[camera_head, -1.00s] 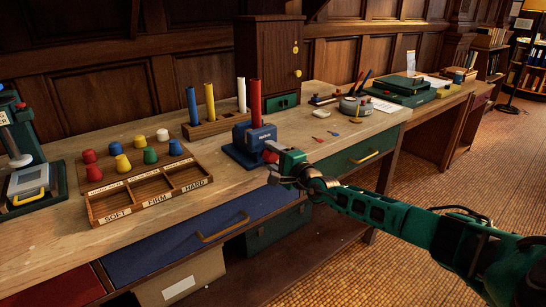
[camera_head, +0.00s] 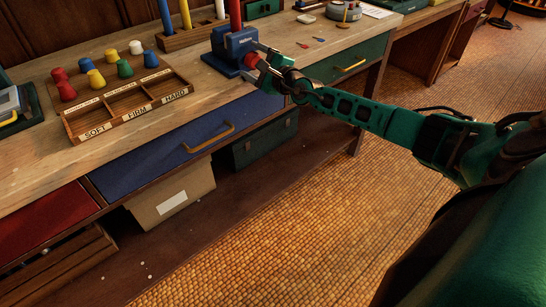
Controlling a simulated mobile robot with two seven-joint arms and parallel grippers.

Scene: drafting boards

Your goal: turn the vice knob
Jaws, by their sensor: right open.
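The blue vice (camera_head: 234,45) stands on the workbench near its front edge, with a red tube (camera_head: 235,15) upright in it. Its red knob (camera_head: 251,61) faces the front right of the bench. My right gripper (camera_head: 257,62) reaches in from the right and is open, with its fingers around or close beside the knob. I cannot tell whether the fingers touch it. My left gripper is not in view.
A wooden tray (camera_head: 146,107) labelled SOFT, FIRM and HARD lies left of the vice, with several coloured pegs (camera_head: 97,79) behind it. A blue drawer (camera_head: 160,158) with a handle is below the bench top.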

